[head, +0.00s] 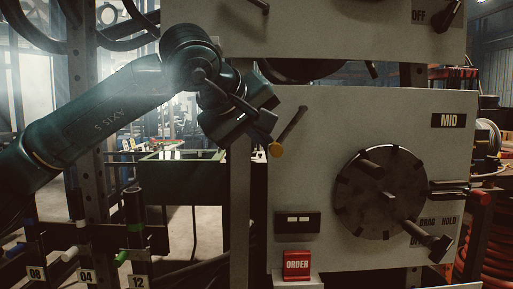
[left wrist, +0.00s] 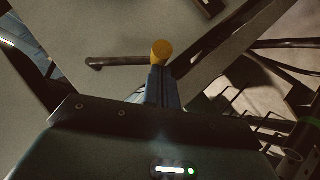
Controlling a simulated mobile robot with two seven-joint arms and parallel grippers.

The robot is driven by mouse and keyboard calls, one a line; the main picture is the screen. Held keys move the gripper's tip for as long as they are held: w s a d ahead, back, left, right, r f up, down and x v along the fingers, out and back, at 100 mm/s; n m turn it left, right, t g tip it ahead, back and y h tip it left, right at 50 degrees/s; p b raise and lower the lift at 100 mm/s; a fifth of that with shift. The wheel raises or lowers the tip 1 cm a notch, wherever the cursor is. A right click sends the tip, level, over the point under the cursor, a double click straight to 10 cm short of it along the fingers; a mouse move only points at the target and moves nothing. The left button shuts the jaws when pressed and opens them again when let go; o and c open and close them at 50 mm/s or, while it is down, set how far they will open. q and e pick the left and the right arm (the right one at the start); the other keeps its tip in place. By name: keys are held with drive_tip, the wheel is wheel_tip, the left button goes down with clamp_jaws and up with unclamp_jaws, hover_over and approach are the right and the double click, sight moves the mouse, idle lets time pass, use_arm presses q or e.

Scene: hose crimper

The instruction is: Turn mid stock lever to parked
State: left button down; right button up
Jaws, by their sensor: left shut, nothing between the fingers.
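In the left wrist view the lever (left wrist: 120,62) extends left from the orange end (left wrist: 161,50), which appears just beyond my fingertips (left wrist: 161,68). I cannot tell whether they touch. My right gripper is not in view.
The panel also holds a large dark disc (head: 385,205) with pegs and another lever (head: 432,241) beside DRAG and HOLD labels. An upright post (head: 240,210) runs along the panel's left edge. Another panel (head: 340,30) is above.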

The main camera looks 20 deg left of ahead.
use_arm(q)
drive_tip(key=shift+d+f+n+h+b, duration=0.3)
drive_tip(key=shift+f+h+b, duration=0.2)
drive_tip(key=shift+b, duration=0.3)
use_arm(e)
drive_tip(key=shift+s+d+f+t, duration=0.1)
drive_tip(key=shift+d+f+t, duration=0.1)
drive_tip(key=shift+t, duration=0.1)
use_arm(q)
drive_tip(key=shift+r, duration=0.1)
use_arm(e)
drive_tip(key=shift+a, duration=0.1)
